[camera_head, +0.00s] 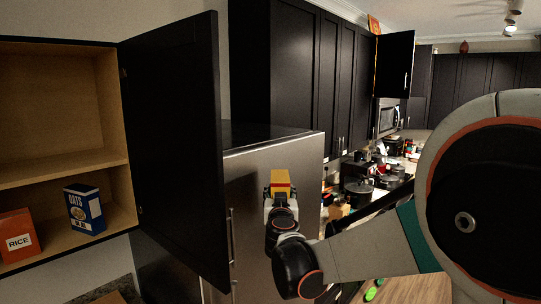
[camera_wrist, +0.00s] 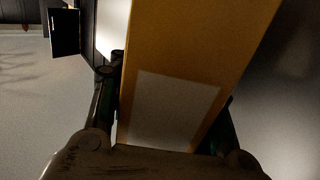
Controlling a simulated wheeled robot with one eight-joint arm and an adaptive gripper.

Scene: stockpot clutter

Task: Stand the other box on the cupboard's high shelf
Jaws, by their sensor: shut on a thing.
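A yellow box (camera_head: 281,178) is held up in front of the fridge; in the wrist view the yellow box (camera_wrist: 195,45) fills the middle, with a pale label facing the camera. My gripper (camera_head: 281,194) is shut on it, with a finger on either side in the wrist view (camera_wrist: 168,110). The open cupboard (camera_head: 118,160) is at the left. Its high shelf (camera_head: 60,168) looks empty in the part in view. My gripper is to the right of the cupboard, past its open door.
The cupboard's dark door (camera_head: 172,150) swings out between the shelves and my gripper. On the lower level stand a blue and white OATS box (camera_head: 85,210) and a red RICE box (camera_head: 18,235). A steel fridge (camera_head: 275,155) is behind; a cluttered counter is at the right.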

